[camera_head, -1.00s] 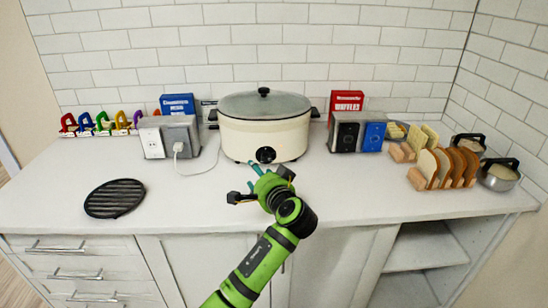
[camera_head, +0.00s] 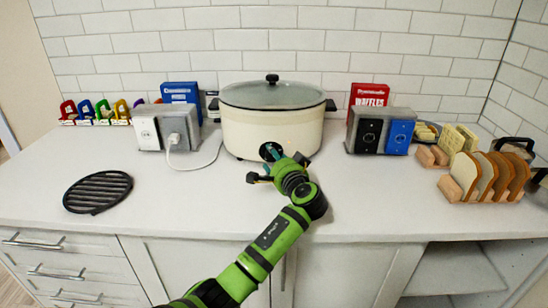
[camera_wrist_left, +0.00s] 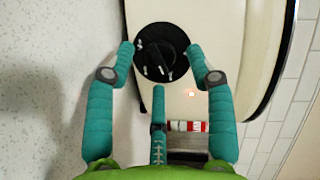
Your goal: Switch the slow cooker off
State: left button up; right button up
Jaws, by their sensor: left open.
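The slow cooker (camera_head: 240,138) is a large cream pot with a glass lid (camera_head: 266,92) and dark side handles. Its round black knob (camera_wrist_left: 161,49) is on the front, with white marks around it. A small orange light (camera_wrist_left: 190,92) glows beside the knob in the left wrist view. My left gripper (camera_head: 277,157) is open in front of the cooker and partly hides the knob in the head view. In the left wrist view its teal fingers (camera_wrist_left: 160,62) stand on either side of the knob, with a third finger below it. Contact cannot be told. My right gripper is not in view.
A grey socket box (camera_head: 168,128) with a plugged white cord stands left of the cooker. Another box (camera_head: 380,131) with black and blue faces stands right. A black grill trivet (camera_head: 97,191) lies left; bread slices (camera_head: 487,178) stand right. The front middle counter is clear.

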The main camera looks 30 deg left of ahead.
pick_arm(q)
jog(key=shift+w+a+f, duration=0.15)
jog(key=shift+w+a, duration=0.25)
jog(key=shift+w, duration=0.05)
grip_shut()
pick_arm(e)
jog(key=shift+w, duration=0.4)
pick_arm(q)
jog(key=shift+s, duration=0.1)
